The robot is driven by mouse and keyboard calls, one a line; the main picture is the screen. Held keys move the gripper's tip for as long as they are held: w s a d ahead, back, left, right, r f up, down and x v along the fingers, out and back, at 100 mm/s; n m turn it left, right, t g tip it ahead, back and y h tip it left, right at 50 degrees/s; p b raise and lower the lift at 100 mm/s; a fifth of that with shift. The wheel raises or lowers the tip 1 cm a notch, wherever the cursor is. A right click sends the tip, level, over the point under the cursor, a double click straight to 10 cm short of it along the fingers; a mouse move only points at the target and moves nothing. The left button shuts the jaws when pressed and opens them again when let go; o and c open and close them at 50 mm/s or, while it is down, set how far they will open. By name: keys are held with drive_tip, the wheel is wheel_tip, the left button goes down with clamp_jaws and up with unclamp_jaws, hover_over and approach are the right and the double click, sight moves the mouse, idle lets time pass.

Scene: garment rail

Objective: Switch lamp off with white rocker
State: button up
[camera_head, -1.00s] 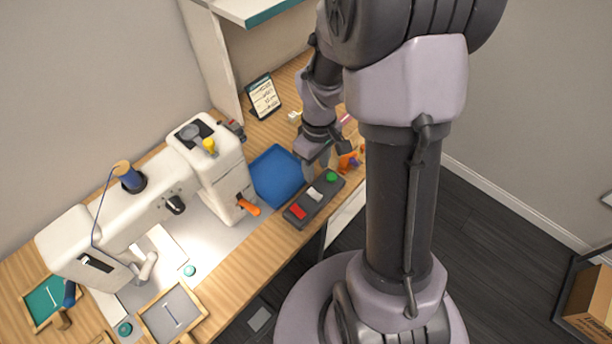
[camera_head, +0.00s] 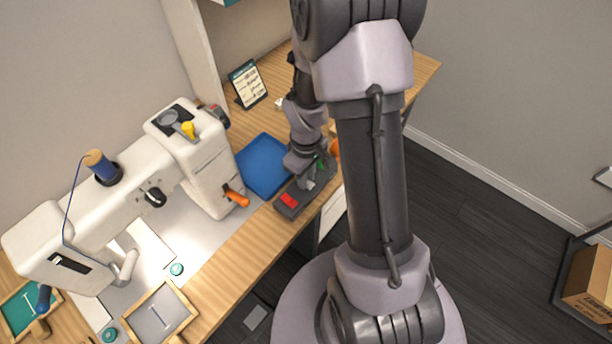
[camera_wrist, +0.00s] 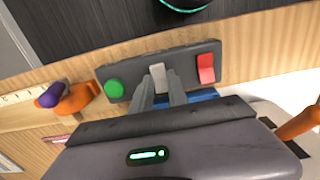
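The white rocker (camera_wrist: 158,76) sits in the middle of a dark grey control box (camera_wrist: 130,72) on the wooden table. A green button (camera_wrist: 114,89) and a red rocker (camera_wrist: 206,68) flank it. In the head view, the box (camera_head: 293,208) lies at the table's front edge, with the red rocker (camera_head: 289,199) clear. My gripper (camera_wrist: 160,86) is over the box, its fingers slightly apart at the white rocker's near end. Whether they touch it I cannot tell. In the head view, my gripper (camera_head: 309,180) partly hides the white rocker and green button. No lamp is clearly identifiable.
A blue tray (camera_head: 262,165) lies right behind the box. A white sewing machine (camera_head: 130,195) with an orange lever (camera_head: 237,198) stands to the left. An orange and purple object (camera_wrist: 72,98) lies beyond the box's green end.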

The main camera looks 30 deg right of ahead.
clamp_jaws()
drive_tip(key=shift+r+g+p, duration=0.35)
drive_tip(key=shift+g+p, duration=0.15)
drive_tip(key=shift+p, duration=0.7)
drive_tip(key=shift+w+f+g+h+p, duration=0.3)
drive_tip(key=shift+g+p, duration=0.1)
drive_tip(key=shift+p, duration=0.1)
drive_tip(key=o, duration=0.7)
unclamp_jaws()
drive_tip(key=shift+o, duration=0.2)
